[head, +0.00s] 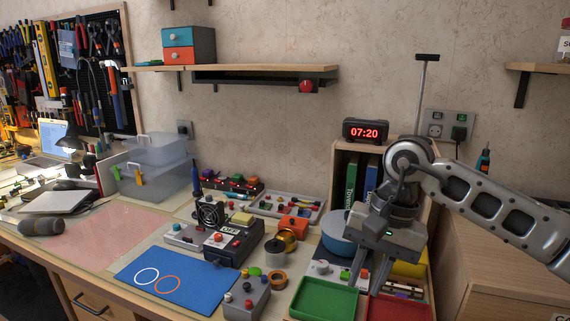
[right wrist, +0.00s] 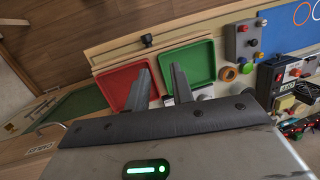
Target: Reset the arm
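My right arm comes in from the right in the head view. Its gripper (head: 366,278) points down above the bench's right part, over the green and red trays. In the right wrist view the two fingers of the right gripper (right wrist: 159,80) stand apart with a gap between them and nothing held. The green tray (head: 323,299) and the red tray (head: 400,308) look empty; both also show beyond the fingers in the right wrist view. My left gripper is in neither view.
A blue mat (head: 174,281) with two rings lies at the front. A grey button box (head: 246,298), several small devices and clear bins (head: 155,165) crowd the bench. A wooden cubby with books and a clock (head: 365,130) stands behind my gripper. A shelf (head: 235,68) is above.

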